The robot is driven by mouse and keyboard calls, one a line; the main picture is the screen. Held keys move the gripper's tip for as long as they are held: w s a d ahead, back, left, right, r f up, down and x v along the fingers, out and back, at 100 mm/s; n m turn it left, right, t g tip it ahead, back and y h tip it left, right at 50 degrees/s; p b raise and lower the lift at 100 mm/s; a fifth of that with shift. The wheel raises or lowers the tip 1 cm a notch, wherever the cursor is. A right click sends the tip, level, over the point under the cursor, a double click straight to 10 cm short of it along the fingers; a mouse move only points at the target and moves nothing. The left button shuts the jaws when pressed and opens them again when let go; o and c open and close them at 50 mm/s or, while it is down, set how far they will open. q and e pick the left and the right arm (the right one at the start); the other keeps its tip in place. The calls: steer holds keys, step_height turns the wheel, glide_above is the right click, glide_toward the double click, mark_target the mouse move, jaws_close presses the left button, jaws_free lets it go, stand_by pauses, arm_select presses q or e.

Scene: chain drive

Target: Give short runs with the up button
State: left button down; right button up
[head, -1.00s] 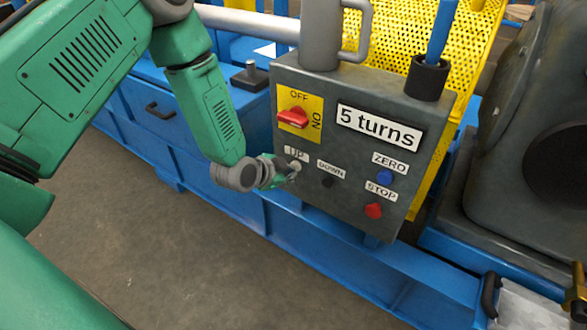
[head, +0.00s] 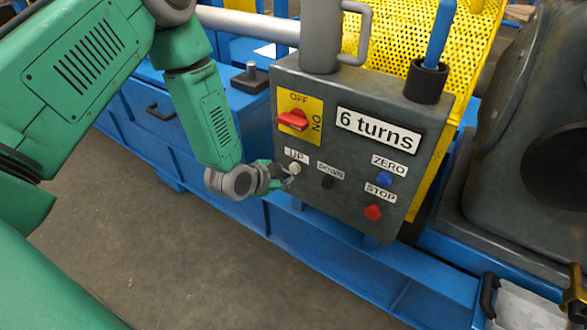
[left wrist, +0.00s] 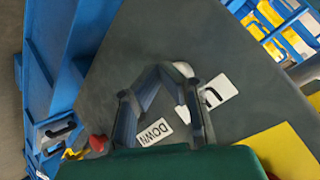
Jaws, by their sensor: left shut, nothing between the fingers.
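The grey control box (head: 350,190) carries a display plate (head: 378,131) reading "6 turns". The pale UP button (head: 295,169) shows below its UP label (head: 297,155). My left gripper (head: 288,183) is shut and empty, just below and left of the UP button, and looks slightly apart from it. In the left wrist view my fingertips (left wrist: 160,69) meet near the white UP button (left wrist: 183,69). The dark DOWN button (head: 328,183) is to the right. The red OFF/ON switch (head: 293,120) is above. My right gripper is not in view.
The blue ZERO button (head: 385,176) and red STOP button (head: 373,211) are at the right of the panel. A yellow perforated guard (head: 405,35) is behind the box, and a blue frame (head: 330,240) runs below it. Bare floor (head: 200,260) lies in front.

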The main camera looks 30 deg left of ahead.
arm_select(q)
steer(key=shift+s, duration=0.15)
steer(key=s+p, duration=0.1)
steer(key=s, duration=0.4)
steer(key=shift+a+p, duration=0.15)
steer(key=shift+p, duration=0.15)
stand_by(0.5)
steer(key=s+d+n+g+y+p, duration=0.1)
steer(key=s+d+n+g+p, duration=0.2)
steer(key=s, duration=2.5)
steer(key=n+g+p, duration=0.4)
steer(key=n+g, duration=0.1)
steer(key=g, duration=0.1)
steer(key=shift+d+f+n+g+y, duration=0.15)
steer(key=shift+d+n+g+y, duration=0.15)
steer(key=shift+g, duration=0.1)
steer(key=shift+w, duration=0.2)
